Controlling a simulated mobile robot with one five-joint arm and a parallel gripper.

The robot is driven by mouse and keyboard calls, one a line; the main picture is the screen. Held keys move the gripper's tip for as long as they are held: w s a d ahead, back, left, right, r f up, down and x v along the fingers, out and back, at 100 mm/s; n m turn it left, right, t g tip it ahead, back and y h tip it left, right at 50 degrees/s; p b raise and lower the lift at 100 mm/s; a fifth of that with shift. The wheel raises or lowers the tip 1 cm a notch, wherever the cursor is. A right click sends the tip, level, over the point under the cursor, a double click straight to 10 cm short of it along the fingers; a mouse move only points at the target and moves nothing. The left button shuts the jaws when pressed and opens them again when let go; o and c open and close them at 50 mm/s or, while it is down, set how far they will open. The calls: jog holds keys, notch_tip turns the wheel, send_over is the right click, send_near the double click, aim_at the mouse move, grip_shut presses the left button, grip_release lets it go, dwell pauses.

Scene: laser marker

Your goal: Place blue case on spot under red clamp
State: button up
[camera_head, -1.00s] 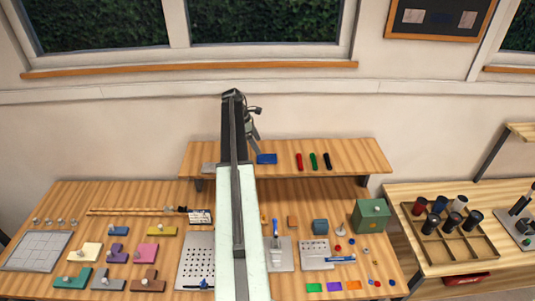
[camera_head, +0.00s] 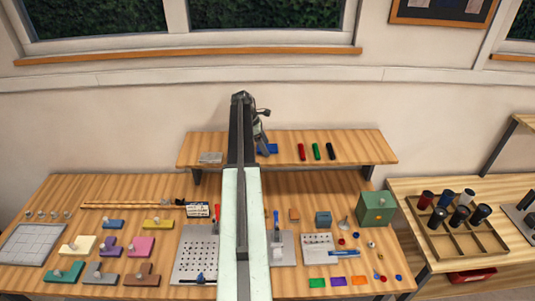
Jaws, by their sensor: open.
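The blue case (camera_head: 272,149) lies on the raised wooden shelf at the back, just right of my arm and partly covered by my gripper. My gripper (camera_head: 263,147) is small and dark in this view. It is open, pointing down at the case's left part; I cannot tell whether it touches it. A red upright piece (camera_head: 217,212), perhaps part of the red clamp, shows just left of my arm above a perforated plate. A blue-handled clamp (camera_head: 276,217) stands right of my arm on a grey plate. The spot under the red clamp is not clearly visible; my arm hides that middle part.
Red, green and black markers (camera_head: 316,151) lie on the shelf (camera_head: 360,150) right of the case. A grey item (camera_head: 210,157) lies at its left. The lower table holds colored blocks (camera_head: 110,246), a green box (camera_head: 376,207) and small parts. A compartment tray (camera_head: 470,240) stands at right.

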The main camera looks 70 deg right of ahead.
jog(key=c, duration=1.6)
jog(key=shift+r+p, duration=0.3)
jog(key=shift+r, duration=0.05)
notch_tip(320, 180, up, 4)
jog(key=p, duration=0.3)
jog(key=shift+a+f+p, duration=0.15)
jog(key=shift+p, duration=0.2)
jog(key=a, duration=0.5)
jog(key=s+a, duration=0.1)
jog(key=a, duration=0.9)
jog(key=shift+s+a+r+p, duration=0.2)
jog(key=shift+a+r+p, duration=0.05)
jog(key=shift+a+p, duration=0.1)
